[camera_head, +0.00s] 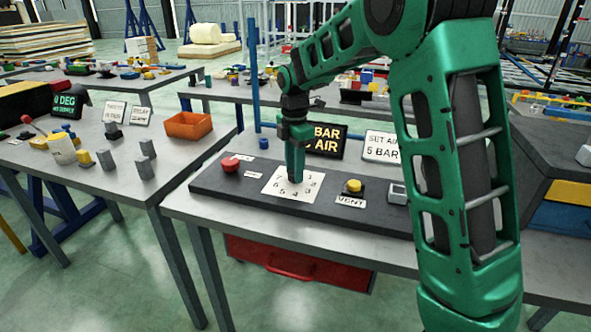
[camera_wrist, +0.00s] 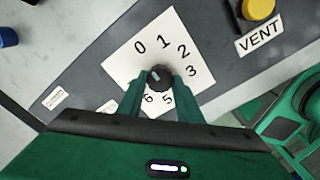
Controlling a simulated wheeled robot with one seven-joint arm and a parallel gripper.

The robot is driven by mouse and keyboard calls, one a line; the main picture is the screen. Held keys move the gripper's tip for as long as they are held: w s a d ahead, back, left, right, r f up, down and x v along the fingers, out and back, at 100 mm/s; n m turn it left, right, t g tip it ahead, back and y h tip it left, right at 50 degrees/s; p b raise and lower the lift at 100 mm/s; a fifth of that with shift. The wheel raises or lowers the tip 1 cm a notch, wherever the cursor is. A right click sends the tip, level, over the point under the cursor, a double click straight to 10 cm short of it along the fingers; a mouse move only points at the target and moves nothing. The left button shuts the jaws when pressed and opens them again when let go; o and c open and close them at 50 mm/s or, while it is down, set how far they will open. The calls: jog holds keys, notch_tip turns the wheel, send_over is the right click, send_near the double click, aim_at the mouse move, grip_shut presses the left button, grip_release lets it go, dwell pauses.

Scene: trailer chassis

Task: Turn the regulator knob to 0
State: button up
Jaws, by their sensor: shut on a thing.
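The regulator knob (camera_wrist: 159,77) is a small dark round knob on a white dial card (camera_wrist: 118,64) printed with numbers from 0 upward. In the wrist view, 0 is at the card's upper left, with 1, 2 and 3 following to the right. A pale mark shows on the knob's top, seemingly toward the upper left; its exact reading is too small to tell. My gripper (camera_wrist: 158,92) is shut on the knob, one green finger on each side. In the head view my gripper (camera_head: 295,178) points straight down onto the card (camera_head: 275,187) and hides the knob.
The dark panel (camera_head: 225,180) also carries a red button (camera_head: 229,164) at left and a yellow button (camera_head: 354,186) labelled VENT at right. Behind stand a dark display (camera_head: 327,139), partly hidden, and a white sign (camera_head: 381,146). An orange bin (camera_head: 188,125) sits on the left table.

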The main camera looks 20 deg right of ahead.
jog(key=shift+s+d+f, duration=0.1)
jog(key=shift+d, duration=0.05)
jog(key=o, duration=1)
jog(key=shift+o, duration=0.2)
notch_tip(320, 180, up, 11)
jog(key=shift+f, duration=0.1)
